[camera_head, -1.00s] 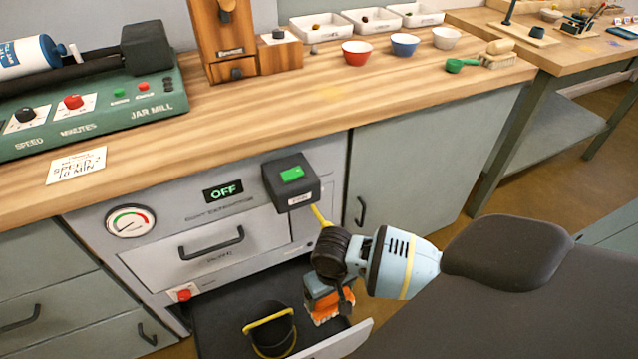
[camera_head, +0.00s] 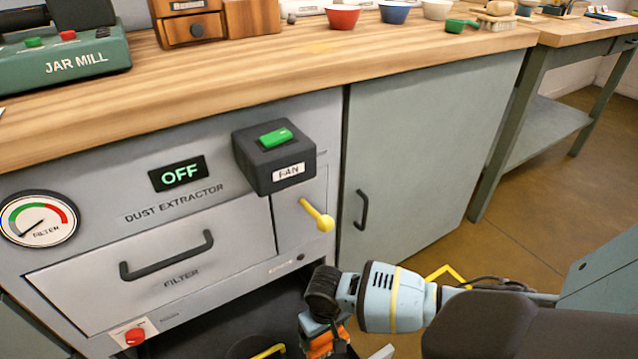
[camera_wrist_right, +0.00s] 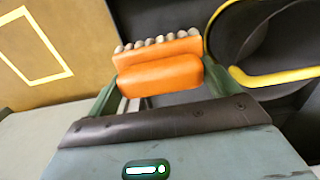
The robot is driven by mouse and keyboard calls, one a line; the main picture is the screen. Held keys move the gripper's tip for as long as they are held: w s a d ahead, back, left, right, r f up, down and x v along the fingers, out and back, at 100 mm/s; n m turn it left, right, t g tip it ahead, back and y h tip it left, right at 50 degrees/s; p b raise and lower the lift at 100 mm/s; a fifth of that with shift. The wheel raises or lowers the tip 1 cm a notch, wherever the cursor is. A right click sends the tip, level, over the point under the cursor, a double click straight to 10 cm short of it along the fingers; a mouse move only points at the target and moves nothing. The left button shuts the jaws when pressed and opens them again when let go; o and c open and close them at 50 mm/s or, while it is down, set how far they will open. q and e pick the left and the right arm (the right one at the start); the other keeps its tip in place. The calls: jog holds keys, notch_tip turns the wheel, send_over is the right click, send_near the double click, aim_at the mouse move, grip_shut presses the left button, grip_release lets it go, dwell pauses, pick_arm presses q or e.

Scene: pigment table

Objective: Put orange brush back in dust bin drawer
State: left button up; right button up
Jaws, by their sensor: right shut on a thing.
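The orange brush (camera_head: 322,345) is at the bottom of the head view, partly cut off by the frame edge. My right gripper (camera_head: 327,333) is shut on it, above the open dust bin drawer (camera_head: 215,340). In the right wrist view the orange brush (camera_wrist_right: 160,72) lies between the fingers of my right gripper (camera_wrist_right: 158,88), its pale bristles pointing away from the palm. A black bin with a yellow handle (camera_wrist_right: 275,80) stands beside the brush there. Whether the brush touches the drawer floor is hidden. My left gripper is not in view.
The dust extractor front has a filter drawer (camera_head: 170,270), a black fan switch box (camera_head: 273,157) and a yellow lever (camera_head: 318,215) above the open drawer. A red button (camera_head: 134,336) sits at lower left. A grey cabinet door (camera_head: 425,150) is to the right.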

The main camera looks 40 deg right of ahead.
aim_at(324, 343)
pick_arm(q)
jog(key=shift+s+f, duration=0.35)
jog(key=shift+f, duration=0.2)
pick_arm(e)
jog(key=shift+f, duration=0.55)
notch_tip(324, 343, down, 4)
jog(key=b, duration=0.3)
jog(key=shift+f, duration=0.6)
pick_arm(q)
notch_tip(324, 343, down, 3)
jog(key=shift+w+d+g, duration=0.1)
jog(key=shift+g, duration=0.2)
pick_arm(e)
notch_tip(324, 343, down, 5)
jog(key=b, duration=0.3)
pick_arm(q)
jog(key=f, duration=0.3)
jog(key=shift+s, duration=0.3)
pick_arm(e)
jog(key=shift+r, duration=0.1)
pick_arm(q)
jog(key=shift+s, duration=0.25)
pick_arm(e)
jog(key=shift+f, duration=0.2)
